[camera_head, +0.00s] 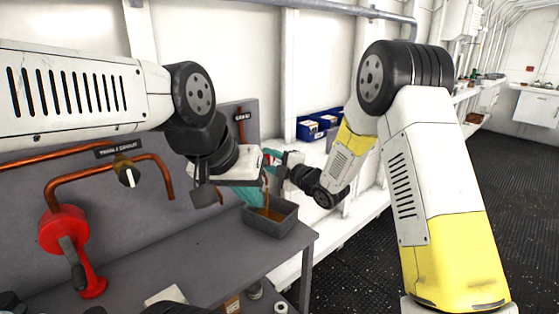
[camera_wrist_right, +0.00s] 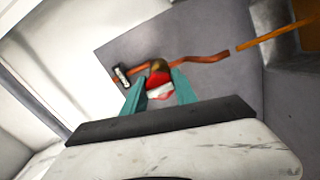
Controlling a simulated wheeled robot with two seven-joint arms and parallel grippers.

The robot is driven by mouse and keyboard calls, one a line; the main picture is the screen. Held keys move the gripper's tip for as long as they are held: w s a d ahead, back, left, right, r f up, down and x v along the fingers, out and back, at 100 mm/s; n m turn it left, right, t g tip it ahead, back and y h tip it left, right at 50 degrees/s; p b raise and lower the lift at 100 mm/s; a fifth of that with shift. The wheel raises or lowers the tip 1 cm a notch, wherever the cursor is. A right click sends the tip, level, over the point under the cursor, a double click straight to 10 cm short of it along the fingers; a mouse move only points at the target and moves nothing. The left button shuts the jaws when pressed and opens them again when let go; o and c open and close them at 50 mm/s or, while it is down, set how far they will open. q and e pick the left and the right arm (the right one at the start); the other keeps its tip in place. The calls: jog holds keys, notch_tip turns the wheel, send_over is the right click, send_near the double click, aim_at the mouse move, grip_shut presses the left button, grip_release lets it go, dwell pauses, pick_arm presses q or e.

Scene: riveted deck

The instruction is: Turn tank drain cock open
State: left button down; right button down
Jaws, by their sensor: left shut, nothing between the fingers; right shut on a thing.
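The drain cock (camera_wrist_right: 158,80) shows in the right wrist view with a brass body and a red and white part, on a copper pipe (camera_wrist_right: 205,58). My right gripper (camera_wrist_right: 159,88) is shut on it, with one teal finger on each side. In the head view my right gripper (camera_head: 268,160) reaches the cock from the right, and the cock is mostly hidden there. An orange stream (camera_wrist_right: 270,35) runs from the pipe end into a grey tray (camera_head: 273,226) holding orange liquid. My left gripper (camera_head: 249,195) is shut and empty, close to the tray's left side.
The tray sits at the bench (camera_head: 200,262) corner. A red hand-pump-like fitting (camera_head: 63,230) and a brass valve with a black-and-white knob (camera_head: 126,172) are on the panel at left. Blue bins (camera_head: 318,124) stand behind. Dark floor (camera_head: 350,258) is free at right.

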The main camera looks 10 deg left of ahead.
dwell(0.5)
jog(key=c, duration=1)
grip_release()
jog(key=shift+o, duration=0.2)
jog(key=shift+s+d, duration=0.1)
jog(key=v, duration=0.7)
jog(key=shift+s+d, duration=0.2)
jog(key=shift+d, duration=0.05)
